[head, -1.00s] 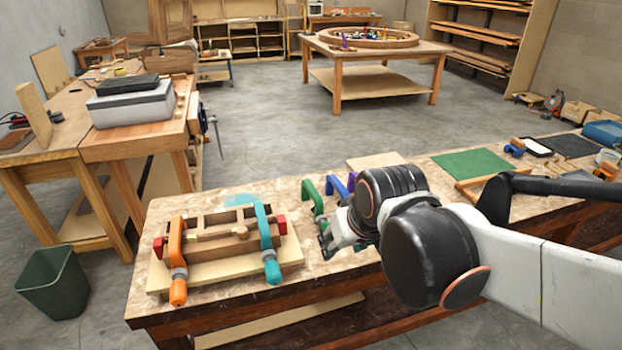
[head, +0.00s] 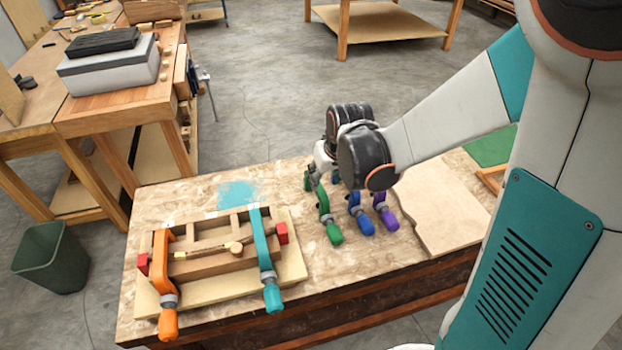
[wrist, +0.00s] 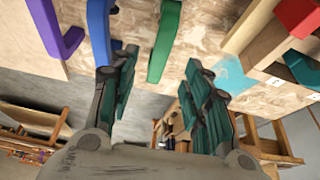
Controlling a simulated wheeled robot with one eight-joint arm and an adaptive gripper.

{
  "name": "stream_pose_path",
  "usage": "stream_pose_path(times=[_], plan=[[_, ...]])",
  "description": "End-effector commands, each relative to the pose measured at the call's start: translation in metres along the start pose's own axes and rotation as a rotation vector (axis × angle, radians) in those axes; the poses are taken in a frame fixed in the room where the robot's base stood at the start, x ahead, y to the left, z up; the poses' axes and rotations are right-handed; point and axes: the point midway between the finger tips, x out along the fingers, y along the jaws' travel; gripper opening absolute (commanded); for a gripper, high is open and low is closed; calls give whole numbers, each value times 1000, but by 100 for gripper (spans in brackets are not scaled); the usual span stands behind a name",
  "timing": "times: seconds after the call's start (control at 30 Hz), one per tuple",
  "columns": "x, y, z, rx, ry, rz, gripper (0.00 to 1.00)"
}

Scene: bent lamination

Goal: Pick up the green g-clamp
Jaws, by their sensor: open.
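The green g-clamp (head: 326,212) lies on the workbench, left of a blue clamp (head: 359,215) and a purple clamp (head: 384,210). My gripper (head: 318,178) is over the far end of the green clamp in the head view, partly hidden by my wrist. In the wrist view my gripper (wrist: 160,88) is open, with its two fingers apart. The green clamp's bar (wrist: 164,42) shows between and beyond the fingertips, nearer the left finger. The blue clamp (wrist: 99,32) is just behind the left finger. I cannot tell whether any finger touches a clamp.
An orange clamp (head: 161,262) and a teal clamp (head: 263,250) hold a wooden assembly on a board at the left. A light wooden panel (head: 437,208) lies right of the purple clamp. Bare bench top lies between the assembly and the green clamp.

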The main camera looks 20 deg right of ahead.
Motion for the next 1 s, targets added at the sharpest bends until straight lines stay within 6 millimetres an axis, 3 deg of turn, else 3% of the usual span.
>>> stream_pose_path(times=[0.03,0.23,0.57,0.83,1.0], plan=[[14,0,0,0,0,0,44],[46,0,0,-1,1,0,44],[64,-1,0,0,1,0,44],[102,-2,-2,0,1,1,44],[109,-2,-2,0,1,0,44]])
